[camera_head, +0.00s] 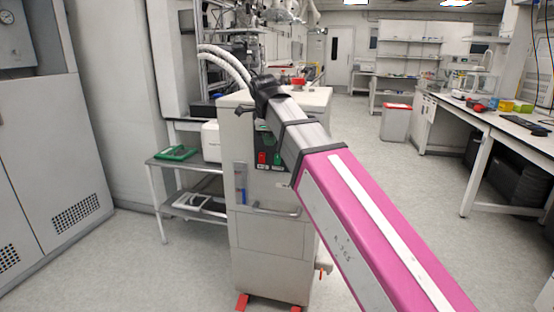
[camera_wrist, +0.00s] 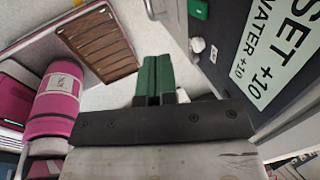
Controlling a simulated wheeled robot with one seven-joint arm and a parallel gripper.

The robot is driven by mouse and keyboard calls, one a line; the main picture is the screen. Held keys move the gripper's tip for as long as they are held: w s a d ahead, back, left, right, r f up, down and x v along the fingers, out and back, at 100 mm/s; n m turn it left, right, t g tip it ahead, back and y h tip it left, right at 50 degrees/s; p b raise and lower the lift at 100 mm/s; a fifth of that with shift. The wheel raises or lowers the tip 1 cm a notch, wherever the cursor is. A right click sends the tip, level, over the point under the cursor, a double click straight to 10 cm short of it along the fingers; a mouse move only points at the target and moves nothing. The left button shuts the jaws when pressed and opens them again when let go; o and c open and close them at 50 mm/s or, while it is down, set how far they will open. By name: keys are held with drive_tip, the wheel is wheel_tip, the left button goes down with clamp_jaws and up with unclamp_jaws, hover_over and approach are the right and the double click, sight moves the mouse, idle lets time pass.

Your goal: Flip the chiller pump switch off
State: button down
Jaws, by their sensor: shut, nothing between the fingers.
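The chiller (camera_head: 270,232) is a pale cabinet in the middle of the head view. I cannot tell which is the pump switch. In the wrist view the dark panel (camera_wrist: 222,72) is at the right, with a green switch (camera_wrist: 198,9), a white round part (camera_wrist: 198,45) and a pale "SET +10 / WATER +10" label (camera_wrist: 272,45). My gripper (camera_wrist: 158,58) has green fingers pressed together and empty, left of these parts in the picture. No contact with a switch is visible.
A low metal table (camera_head: 185,165) with a green item (camera_head: 176,153) stands left of the chiller. A grey cabinet (camera_head: 45,165) stands at far left. A workbench (camera_head: 470,115) is at right.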

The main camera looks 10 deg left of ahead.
sight(277, 164)
drive_tip(key=shift+w+d+f, duration=0.1)
drive_tip(key=shift+w+f, duration=1.05)
drive_tip(key=shift+f, duration=0.55)
drive_tip(key=shift+w+d+f, duration=0.1)
drive_tip(key=shift+w+f, duration=1.05)
drive_tip(key=shift+f, duration=0.55)
drive_tip(key=shift+w+f, duration=1.15)
drive_tip(key=shift+f, duration=0.55)
drive_tip(key=shift+d+f+t, duration=0.1)
drive_tip(key=shift+f+t, duration=0.1)
drive_tip(key=shift+t, duration=0.2)
drive_tip(key=shift+w, duration=0.25)
drive_tip(key=shift+r, duration=0.2)
